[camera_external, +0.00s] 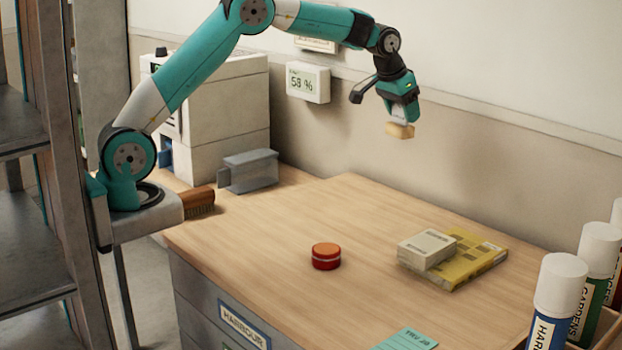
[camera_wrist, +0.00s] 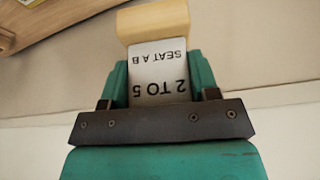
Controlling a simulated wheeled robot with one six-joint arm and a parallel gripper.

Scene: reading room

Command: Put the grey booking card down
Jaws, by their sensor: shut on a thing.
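My gripper (camera_external: 401,114) is raised above the back of the wooden desk (camera_external: 290,212), near the wall, and is shut on the grey booking card. In the wrist view the card (camera_wrist: 158,72) is pale grey with dark print, "2 TO 5" and "SEAT A B", upside down between the fingers (camera_wrist: 157,88). A tan block-like piece (camera_wrist: 152,22) shows at its outer end. In the external view this tan piece (camera_external: 400,131) hangs below the fingers, clear of the desk; the grey face is hardly visible there.
A red round tin (camera_external: 326,256) stands mid-desk. A white box (camera_external: 426,249) lies on a yellow packet (camera_external: 470,262) to the right. A teal card (camera_external: 407,340) lies at the front, and white-capped tubes (camera_external: 560,285) stand at right. The desk's back middle is clear.

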